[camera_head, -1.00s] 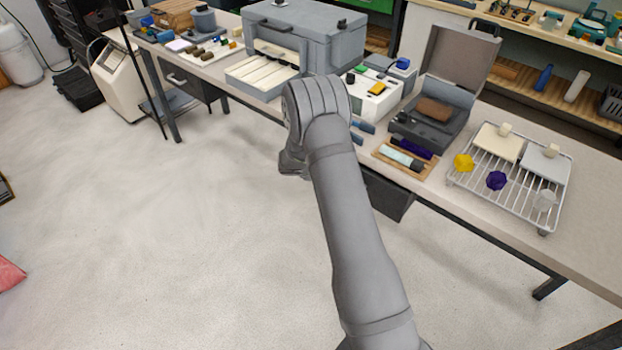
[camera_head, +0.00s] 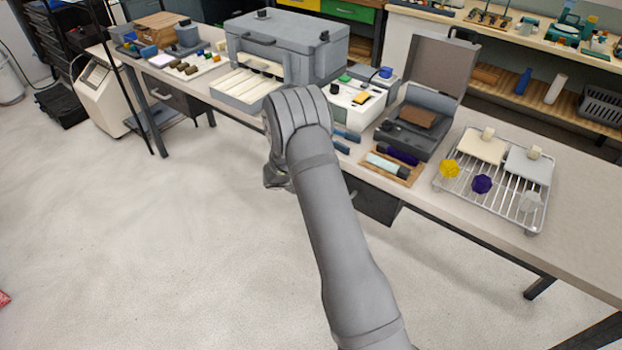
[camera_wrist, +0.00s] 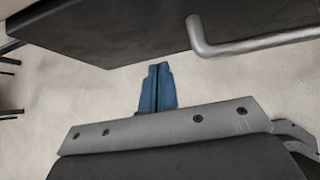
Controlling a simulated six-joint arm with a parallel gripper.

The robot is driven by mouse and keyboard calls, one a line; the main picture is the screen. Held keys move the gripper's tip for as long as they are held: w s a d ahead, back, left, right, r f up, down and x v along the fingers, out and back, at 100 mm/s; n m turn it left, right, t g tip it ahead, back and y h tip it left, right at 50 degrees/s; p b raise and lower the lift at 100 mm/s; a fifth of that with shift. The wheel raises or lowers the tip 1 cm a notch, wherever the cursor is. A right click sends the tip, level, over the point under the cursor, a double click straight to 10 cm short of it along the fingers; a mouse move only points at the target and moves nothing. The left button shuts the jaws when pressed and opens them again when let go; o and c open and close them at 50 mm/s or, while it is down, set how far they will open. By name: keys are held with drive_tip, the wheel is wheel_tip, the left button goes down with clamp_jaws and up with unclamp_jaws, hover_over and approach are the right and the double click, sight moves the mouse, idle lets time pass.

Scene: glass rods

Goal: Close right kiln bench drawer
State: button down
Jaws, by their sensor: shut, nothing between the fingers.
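The right kiln bench drawer (camera_head: 375,204) is a dark box under the bench top, partly hidden behind my arm in the head view. How far it stands out is hard to tell. In the wrist view, a dark drawer panel (camera_wrist: 120,30) crosses the top, with a bent grey metal handle (camera_wrist: 255,43) at upper right. My gripper (camera_wrist: 158,72) shows as two blue fingers pressed together with nothing between them. Its tips are below and left of the handle in the picture, apart from it. In the head view my wrist hides the fingers.
The bench top (camera_head: 590,225) carries a grey kiln (camera_head: 285,45), an open grey case (camera_head: 430,110), a wire rack (camera_head: 510,208) and a wooden tray (camera_head: 392,168) of rods. A left drawer (camera_head: 172,92) is under the bench. The floor in front is clear.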

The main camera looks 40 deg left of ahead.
drive_tip(key=s+f+v, duration=0.1)
drive_tip(key=v, duration=1)
drive_tip(key=w+f, duration=0.7)
drive_tip(key=w, duration=0.4)
drive_tip(key=shift+w, duration=0.25)
